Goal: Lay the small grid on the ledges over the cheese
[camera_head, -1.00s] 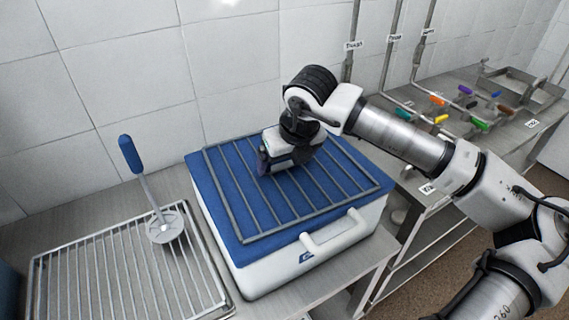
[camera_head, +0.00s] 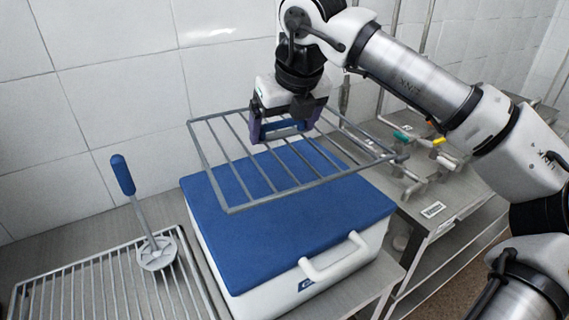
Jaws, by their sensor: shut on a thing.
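My gripper (camera_head: 284,130) is shut on the small grid (camera_head: 310,186), a grey metal rack of parallel bars. It holds the grid from above, near the grid's far middle. The grid hangs above the blue lid (camera_head: 240,240) of a white box (camera_head: 345,262), apart from it and roughly level, with its right corner reaching past the lid's far right side. I see no cheese and no ledges.
A larger wire rack (camera_head: 103,255) lies on the counter to the left. A blue-handled tool with a round perforated disc (camera_head: 156,253) stands on it. A tiled wall is close behind. Valves with coloured handles (camera_head: 438,141) sit on a steel bench at the right.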

